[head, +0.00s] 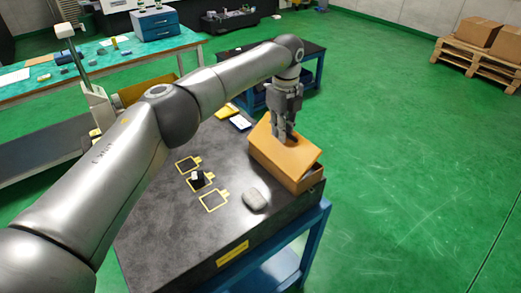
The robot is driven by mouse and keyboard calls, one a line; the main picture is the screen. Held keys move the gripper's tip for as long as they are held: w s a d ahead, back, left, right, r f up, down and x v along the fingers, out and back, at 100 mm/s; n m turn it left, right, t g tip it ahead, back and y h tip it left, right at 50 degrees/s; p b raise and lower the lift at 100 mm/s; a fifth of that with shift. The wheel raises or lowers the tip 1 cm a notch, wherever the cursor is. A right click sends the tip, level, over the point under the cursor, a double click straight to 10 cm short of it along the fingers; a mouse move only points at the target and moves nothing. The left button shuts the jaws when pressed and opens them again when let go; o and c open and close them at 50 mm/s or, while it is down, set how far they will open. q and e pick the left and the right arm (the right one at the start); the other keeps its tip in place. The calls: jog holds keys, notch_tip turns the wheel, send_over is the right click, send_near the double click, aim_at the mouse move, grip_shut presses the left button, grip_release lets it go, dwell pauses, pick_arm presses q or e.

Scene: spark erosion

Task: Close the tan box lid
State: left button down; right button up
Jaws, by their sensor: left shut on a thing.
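The tan box (303,185) stands at the right end of the dark-topped table. Its tan lid (297,157) lies over the box at a tilt, with a gap between lid and box rim at the right front. My left gripper (285,138) points down at the upper middle of the lid and is shut on the lid; its fingertips partly hide the place they hold. My right gripper is not in view.
A grey rounded block (254,200) lies left of the box, near the front edge of the dark table top (170,240). Yellow outlined marks (213,200) and a small black-and-white item (197,179) are further left.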

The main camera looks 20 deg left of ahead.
pick_arm(q)
jog(key=shift+w+d+f, duration=0.1)
jog(key=shift+w+d, duration=0.05)
jog(key=shift+w, duration=0.1)
jog(key=shift+w+d+f+b, duration=0.5)
jog(key=shift+w+f+b, duration=0.05)
jog(key=shift+f, duration=0.25)
jog(key=c, duration=1.6)
grip_release()
jog(key=shift+a, duration=0.1)
jog(key=shift+r, duration=0.15)
jog(key=shift+r+p, duration=2.8)
jog(key=shift+r, duration=0.75)
